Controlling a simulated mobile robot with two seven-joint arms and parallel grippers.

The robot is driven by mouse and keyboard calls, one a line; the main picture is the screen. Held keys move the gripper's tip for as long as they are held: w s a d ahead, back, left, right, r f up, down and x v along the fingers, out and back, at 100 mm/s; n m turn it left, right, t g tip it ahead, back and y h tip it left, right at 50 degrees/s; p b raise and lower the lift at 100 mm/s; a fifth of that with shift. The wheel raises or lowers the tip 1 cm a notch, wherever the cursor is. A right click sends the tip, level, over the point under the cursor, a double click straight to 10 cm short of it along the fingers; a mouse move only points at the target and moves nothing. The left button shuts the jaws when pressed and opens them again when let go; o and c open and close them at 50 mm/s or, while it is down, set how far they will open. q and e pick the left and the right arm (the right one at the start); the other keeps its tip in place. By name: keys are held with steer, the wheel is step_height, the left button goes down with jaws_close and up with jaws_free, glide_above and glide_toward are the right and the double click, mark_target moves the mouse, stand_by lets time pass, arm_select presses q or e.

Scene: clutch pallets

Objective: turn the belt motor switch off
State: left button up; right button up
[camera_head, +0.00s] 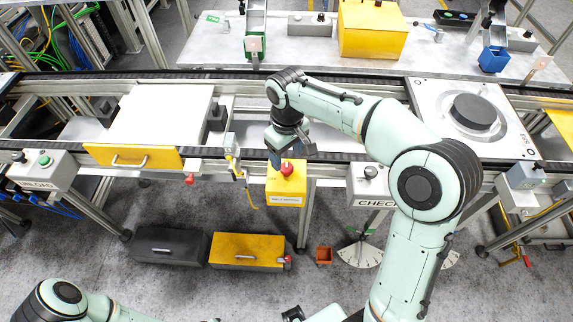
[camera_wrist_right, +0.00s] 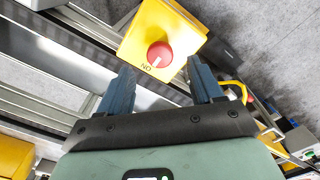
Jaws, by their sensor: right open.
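The belt motor switch is a red knob (camera_head: 287,168) on a yellow box (camera_head: 287,190) with a white label, mounted at the front edge of the conveyor. The knob also shows in the right wrist view (camera_wrist_right: 159,55), with a white mark and the word "ON" beside it on the yellow face. My right gripper (camera_head: 275,158) is close beside the knob in the head view. In the wrist view its two blue fingers (camera_wrist_right: 160,85) are apart, with the knob beyond and between their tips, nothing held. My left arm shows at the bottom left, but its gripper cannot be made out.
A CHECK box (camera_head: 368,186) with a dark knob stands right of the switch. A green-button box (camera_head: 42,168) is at far left. A white pallet (camera_head: 160,115) and a pallet with a dark disc (camera_head: 475,112) sit on the conveyor.

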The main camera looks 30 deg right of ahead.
mark_target(286, 167)
steer(key=shift+w+f, duration=0.1)
steer(key=shift+f, duration=2.3)
steer(key=c, duration=1.1)
steer(key=shift+o, duration=0.2)
